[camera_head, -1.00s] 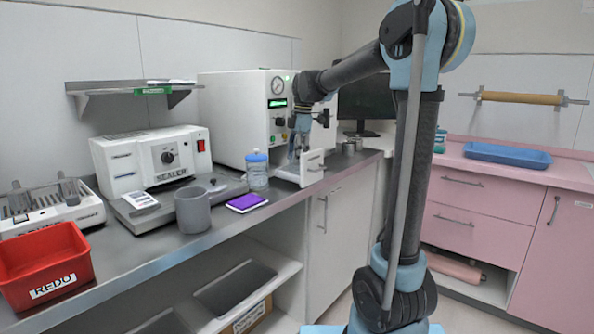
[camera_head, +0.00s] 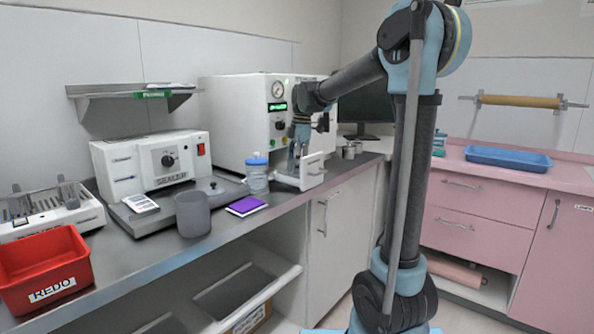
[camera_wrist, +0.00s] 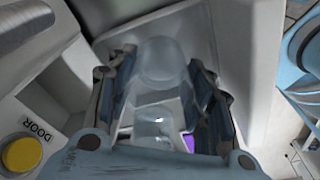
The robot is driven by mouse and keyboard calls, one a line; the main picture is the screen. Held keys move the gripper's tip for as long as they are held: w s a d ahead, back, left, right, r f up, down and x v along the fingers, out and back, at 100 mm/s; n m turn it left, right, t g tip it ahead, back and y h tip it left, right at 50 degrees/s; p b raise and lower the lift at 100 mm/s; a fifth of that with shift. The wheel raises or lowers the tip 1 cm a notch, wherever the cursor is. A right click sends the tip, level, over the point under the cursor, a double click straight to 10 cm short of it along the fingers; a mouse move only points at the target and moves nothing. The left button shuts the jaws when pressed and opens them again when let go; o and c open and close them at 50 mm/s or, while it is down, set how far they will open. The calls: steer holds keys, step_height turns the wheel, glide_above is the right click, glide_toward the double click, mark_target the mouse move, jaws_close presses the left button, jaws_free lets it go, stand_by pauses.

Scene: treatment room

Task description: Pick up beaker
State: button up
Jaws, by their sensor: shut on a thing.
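A clear, see-through beaker (camera_wrist: 160,62) sits between the two dark fingers of my gripper (camera_wrist: 162,78) in the wrist view. The fingers are closed on its sides. Another clear rounded shape shows below it in that view, and I cannot tell whether it is part of the same beaker. In the head view my gripper (camera_head: 297,158) points down at the white open door piece (camera_head: 312,171) at the front of the sterilizer. The beaker is too small and too hidden there to make out clearly.
The white sterilizer (camera_head: 240,118) stands behind my gripper. A blue-lidded jar (camera_head: 257,178) is close on the left, with a purple book (camera_head: 246,206) and grey mug (camera_head: 193,213) nearby. A red bin (camera_head: 45,270) is at far left. Metal cups (camera_head: 349,151) stand to the right.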

steer(key=shift+r, duration=0.15)
step_height(320, 180, up, 28)
steer(key=shift+f, duration=0.25)
stand_by(1.6)
